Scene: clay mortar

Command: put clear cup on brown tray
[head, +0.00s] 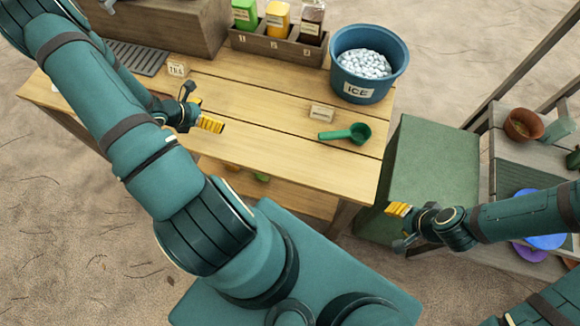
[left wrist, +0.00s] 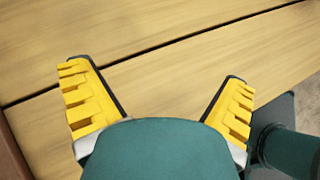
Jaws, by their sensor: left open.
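My left gripper (head: 200,107) is open and empty above the left part of the wooden table. In the left wrist view the yellow fingers of this gripper (left wrist: 158,90) are spread wide over bare planks. My right gripper (head: 400,227) has its fingers apart and is empty, in front of the green cabinet. A pale, see-through-looking cup (head: 559,129) stands on the grey side table at the far right, away from both grippers; I cannot tell surely that it is the clear cup.
The wooden table (head: 270,125) holds a blue ice tub (head: 369,62), a green scoop (head: 347,134), a bottle rack (head: 280,47) and a dark slatted grate (head: 137,57). The green cabinet (head: 436,165) stands right of it. A brown pot (head: 523,124) sits by the pale cup.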

